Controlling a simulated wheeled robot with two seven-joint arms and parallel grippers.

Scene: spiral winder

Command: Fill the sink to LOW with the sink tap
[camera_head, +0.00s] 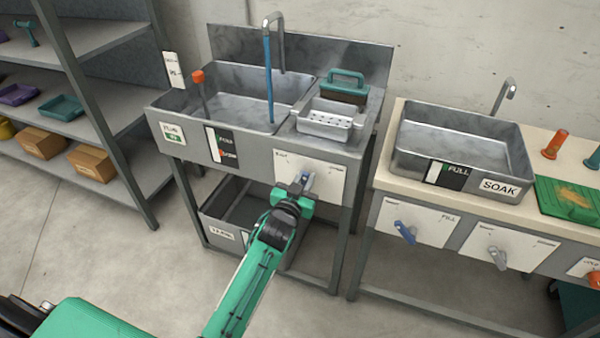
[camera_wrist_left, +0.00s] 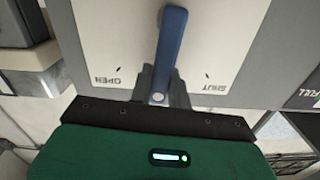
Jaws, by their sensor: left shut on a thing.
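The sink (camera_head: 235,100) is a grey steel basin on the left stand. A blue stream of water (camera_head: 268,85) runs from its spout (camera_head: 275,22) into the basin. A black and white level gauge (camera_head: 221,146) is on its front; its small marks are hard to read. The blue tap lever (camera_wrist_left: 171,45) is on the white panel (camera_head: 322,172) below the sink. It stands between the OPEN and SHUT marks in the left wrist view. My left gripper (camera_head: 302,186) is shut on the lever's end. My right gripper is out of view.
A second sink (camera_head: 455,140), marked SOAK, stands on the right bench with its own levers below. A perforated tray (camera_head: 330,122) and a teal-handled brush (camera_head: 345,85) sit right of the basin. A bin (camera_head: 225,232) is under the stand. Shelves with boxes are at left.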

